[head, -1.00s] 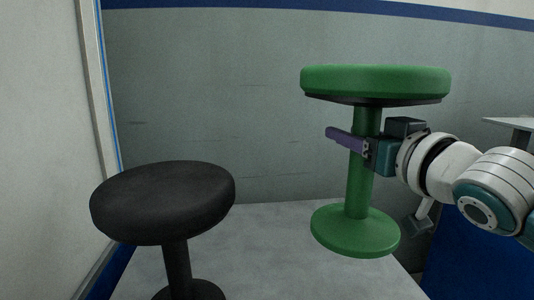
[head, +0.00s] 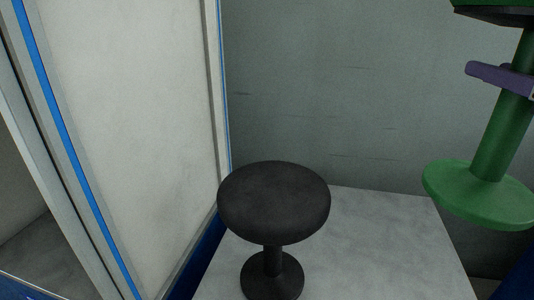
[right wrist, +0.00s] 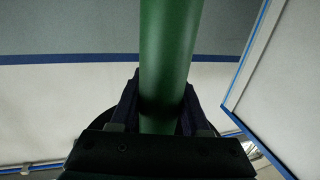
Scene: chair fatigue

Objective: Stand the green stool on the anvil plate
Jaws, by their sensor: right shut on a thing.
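The green stool (head: 503,140) is at the right edge of the head view, its seat cut off by the frame. Its stem leans in the picture, with the round base lowest. My right gripper (head: 498,77) is shut on the stem below the seat; only its purple finger shows there. In the right wrist view the green stem (right wrist: 168,55) stands between both fingers of the gripper (right wrist: 158,108). A pale grey flat surface (head: 385,245) lies below; I cannot tell whether it is the anvil plate. My left gripper is not in view.
A black stool (head: 273,200) stands upright on the grey surface, left of the green stool. A white wall panel with blue edging (head: 130,130) stands at the left, close to the black stool. The grey surface right of the black stool is clear.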

